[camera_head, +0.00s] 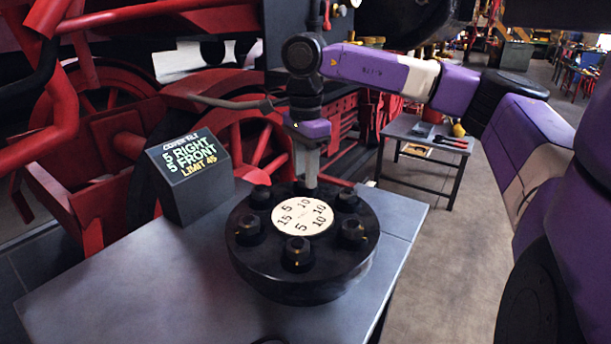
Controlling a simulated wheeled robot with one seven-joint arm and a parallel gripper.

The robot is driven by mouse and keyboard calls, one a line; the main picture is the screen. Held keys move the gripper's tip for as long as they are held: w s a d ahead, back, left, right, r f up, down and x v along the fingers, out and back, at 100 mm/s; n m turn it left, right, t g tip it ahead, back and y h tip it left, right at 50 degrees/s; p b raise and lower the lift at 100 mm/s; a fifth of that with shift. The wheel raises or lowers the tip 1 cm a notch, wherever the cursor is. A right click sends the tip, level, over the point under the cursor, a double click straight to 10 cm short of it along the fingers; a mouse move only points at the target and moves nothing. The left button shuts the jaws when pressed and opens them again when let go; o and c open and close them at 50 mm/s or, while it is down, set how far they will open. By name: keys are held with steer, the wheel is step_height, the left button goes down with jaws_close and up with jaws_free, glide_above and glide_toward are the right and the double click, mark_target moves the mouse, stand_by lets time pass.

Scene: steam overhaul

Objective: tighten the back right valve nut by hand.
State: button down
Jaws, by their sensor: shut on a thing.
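A round black valve cover (300,282) lies on the grey bench, with several dark nuts around its rim and a white numbered disc (302,216) at its middle. My gripper (311,184) points straight down at the back of the cover, its fingers shut on a nut there that they mostly hide. A nut to its right (347,199) and a nut to its left (260,197) stand free. More nuts stand at the front right (352,232), the front (297,253) and the front left (248,230).
A dark display box (195,180) on the bench reads "COVER TILT, 5 RIGHT, 5 FRONT, LIMIT 45". The grey bench top (130,285) is clear at the front left. Red locomotive wheels (255,148) stand behind. A small tool table (425,140) is at the back right.

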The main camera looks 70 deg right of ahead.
steer(key=shift+m, duration=0.7)
steer(key=shift+r, duration=0.1)
steer(key=c, duration=1)
jaws_free()
step_height(320, 180, up, 8)
steer(key=shift+f+p, duration=0.15)
steer(key=shift+p, duration=0.15)
